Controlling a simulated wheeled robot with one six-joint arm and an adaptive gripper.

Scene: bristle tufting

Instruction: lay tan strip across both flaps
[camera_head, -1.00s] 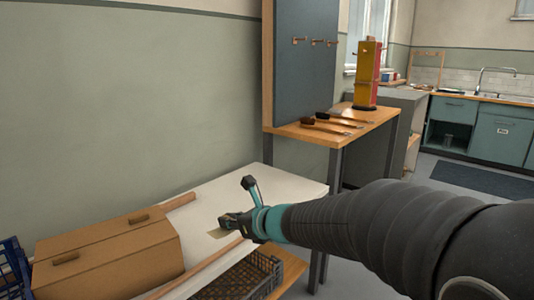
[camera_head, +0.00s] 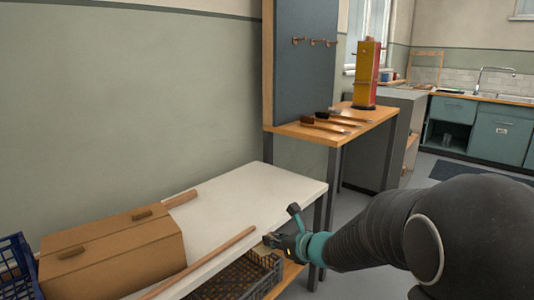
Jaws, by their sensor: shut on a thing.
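A brown cardboard box (camera_head: 115,255) stands on the white table at the lower left, its top flaps closed with a seam between them. Two small brown pieces lie on the top. My gripper (camera_head: 268,243) is right of the box, at the table's front edge above the black crate. It is shut on a small tan piece (camera_head: 260,250), which looks like the tan strip. The piece is small in view and partly hidden by the fingers.
A black crate (camera_head: 240,278) sits below, a blue crate (camera_head: 15,265) at far left. Brushes (camera_head: 330,121) lie on a wooden bench.

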